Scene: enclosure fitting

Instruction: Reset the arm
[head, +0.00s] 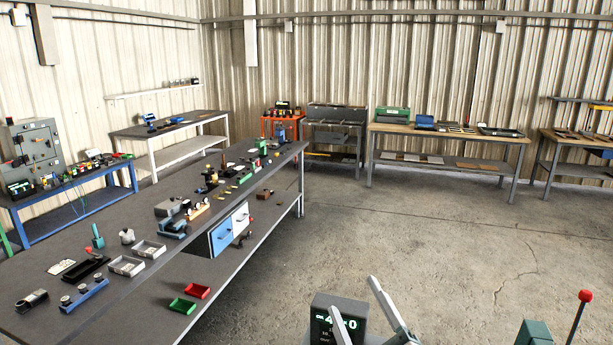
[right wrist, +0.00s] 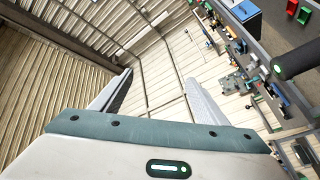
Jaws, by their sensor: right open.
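My right gripper (head: 354,293) is at the bottom of the head view, just right of centre. Its two pale fingers are spread apart with nothing between them. In the right wrist view the same gripper (right wrist: 160,77) shows its two fingers wide apart, with only the ribbed metal wall and bench items behind. My left gripper does not show in either view.
A dark box with a lit display (head: 345,312) is beside the right gripper's fingers. A red-knobbed lever (head: 584,297) and a teal block (head: 535,334) are at lower right. A long grey bench (head: 120,318) with parts runs along the left. The concrete floor (head: 430,230) is clear.

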